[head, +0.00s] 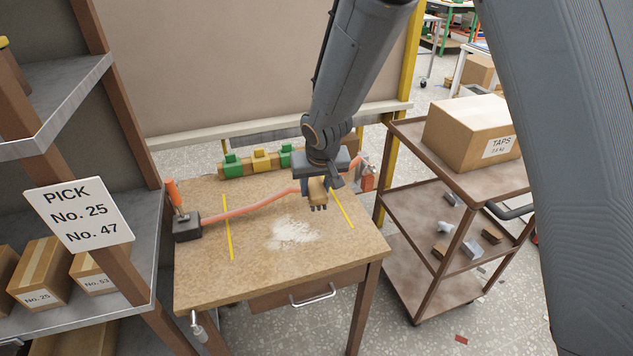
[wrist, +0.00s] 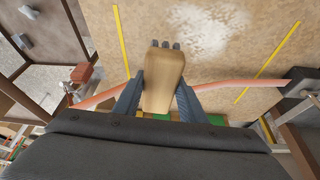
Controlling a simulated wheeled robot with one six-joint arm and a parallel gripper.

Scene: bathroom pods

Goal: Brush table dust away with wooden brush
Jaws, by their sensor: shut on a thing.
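My gripper (head: 317,182) is shut on the wooden brush (head: 317,190), whose bristles point down toward the table. In the wrist view the brush (wrist: 163,80) sits between the two fingers of my gripper (wrist: 160,98), with dark bristle tufts at its far end. A patch of white dust (head: 293,232) lies on the middle of the table (head: 200,278), between two yellow lines. The dust also shows in the wrist view (wrist: 208,32), just beyond the brush. The brush is beside the dust; whether its bristles touch the table I cannot tell.
A pinkish hose (head: 250,210) crosses the table behind the dust, from a dark block with an orange-handled tool (head: 187,228). A rack of green and yellow pieces (head: 258,160) stands at the back edge. A cart (head: 450,170) with a box stands right; a shelf (head: 60,90) stands left.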

